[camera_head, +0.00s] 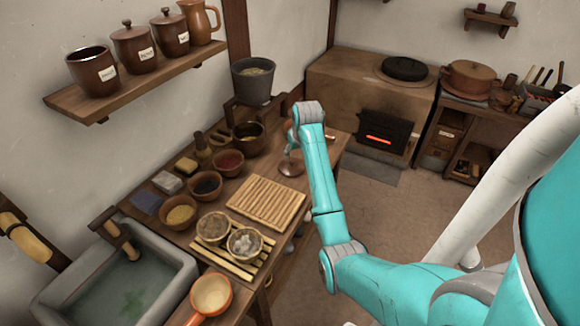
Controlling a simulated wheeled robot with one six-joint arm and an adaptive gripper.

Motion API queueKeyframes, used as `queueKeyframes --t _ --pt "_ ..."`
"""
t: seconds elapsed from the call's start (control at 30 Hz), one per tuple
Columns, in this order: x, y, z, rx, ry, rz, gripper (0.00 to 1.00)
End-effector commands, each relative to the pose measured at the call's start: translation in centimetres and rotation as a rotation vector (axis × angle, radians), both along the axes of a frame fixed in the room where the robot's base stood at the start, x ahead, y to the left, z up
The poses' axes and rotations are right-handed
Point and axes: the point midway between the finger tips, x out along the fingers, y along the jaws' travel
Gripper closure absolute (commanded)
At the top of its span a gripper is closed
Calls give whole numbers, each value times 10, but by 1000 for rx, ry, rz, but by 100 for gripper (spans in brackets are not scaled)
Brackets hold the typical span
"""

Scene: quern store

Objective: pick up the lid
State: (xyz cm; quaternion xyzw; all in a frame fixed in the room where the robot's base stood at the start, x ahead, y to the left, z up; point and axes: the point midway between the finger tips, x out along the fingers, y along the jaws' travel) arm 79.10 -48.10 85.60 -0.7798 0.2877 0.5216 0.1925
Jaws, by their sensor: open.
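A small reddish-brown lid (291,168) lies near the right edge of the wooden worktable, right of the ribbed wooden board. My gripper (291,149) is just above it, pointing down, partly hidden behind my own arm's wrist. The gripper is open. The fingers are small in this view, and I cannot tell whether they touch the lid or are a little above it.
A ribbed board (266,203), small bowls (180,213) and a dark pot (249,137) crowd the worktable. A grey bucket (253,84) stands behind. A stone sink (115,285) is at left, a lit stove (335,80) at the back. Floor (400,215) is clear at right.

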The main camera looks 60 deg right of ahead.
Motion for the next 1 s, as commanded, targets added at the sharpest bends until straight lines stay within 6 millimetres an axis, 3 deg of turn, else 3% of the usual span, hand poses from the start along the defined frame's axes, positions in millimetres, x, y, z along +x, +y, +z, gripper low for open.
queueKeyframes --t 0.63,0.93,0.97,1.0 --pt "26 -18 -59 1 1 0 47" --pt "28 -19 -64 -1 -1 0 47" --pt "28 -19 -64 -1 -1 0 49" --pt "28 -19 -64 -1 -1 0 59"
